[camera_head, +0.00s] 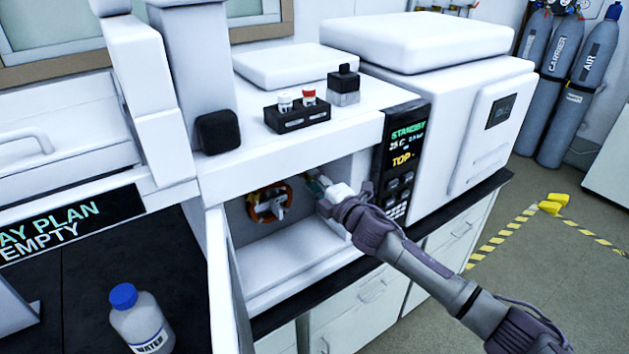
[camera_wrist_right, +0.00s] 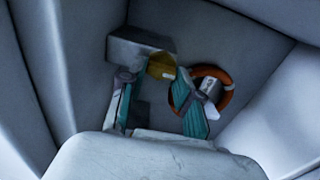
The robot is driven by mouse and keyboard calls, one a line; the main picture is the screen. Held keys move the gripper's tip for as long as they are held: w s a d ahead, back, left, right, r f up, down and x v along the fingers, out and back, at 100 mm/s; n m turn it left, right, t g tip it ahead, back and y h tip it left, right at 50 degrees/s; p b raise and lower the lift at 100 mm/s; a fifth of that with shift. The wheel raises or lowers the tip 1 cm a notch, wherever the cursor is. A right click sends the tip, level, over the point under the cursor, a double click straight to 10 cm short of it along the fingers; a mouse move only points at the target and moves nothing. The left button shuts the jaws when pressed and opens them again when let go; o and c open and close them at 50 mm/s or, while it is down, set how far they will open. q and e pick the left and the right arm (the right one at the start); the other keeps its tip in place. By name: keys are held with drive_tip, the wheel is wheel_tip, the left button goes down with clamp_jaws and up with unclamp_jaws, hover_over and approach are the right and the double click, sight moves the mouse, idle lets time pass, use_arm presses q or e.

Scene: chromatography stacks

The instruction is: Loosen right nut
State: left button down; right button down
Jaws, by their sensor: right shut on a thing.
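My right gripper (camera_head: 318,187) reaches into the open compartment of the white instrument from the right. In the right wrist view its two teal fingers (camera_wrist_right: 152,78) are closed around a small yellow-gold fitting, the right nut (camera_wrist_right: 160,66), beneath a grey block (camera_wrist_right: 138,45). The nut is too small and hidden to make out in the head view. An orange coil (camera_head: 270,203) hangs on the compartment's back wall, left of the gripper. It also shows in the right wrist view (camera_wrist_right: 229,88), just right of the fingers. My left gripper is not in view.
The compartment walls and floor (camera_head: 285,262) close in around the gripper. Its open door (camera_head: 222,280) stands at the left. A black vial rack (camera_head: 297,118) and a dark-capped bottle (camera_head: 344,85) stand on top. A water bottle (camera_head: 140,318) stands on the dark bench.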

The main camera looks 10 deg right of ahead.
drive_tip(key=shift+f, duration=0.1)
idle(0.4)
drive_tip(key=c, duration=0.8)
unclamp_jaws()
drive_tip(key=v, duration=1.2)
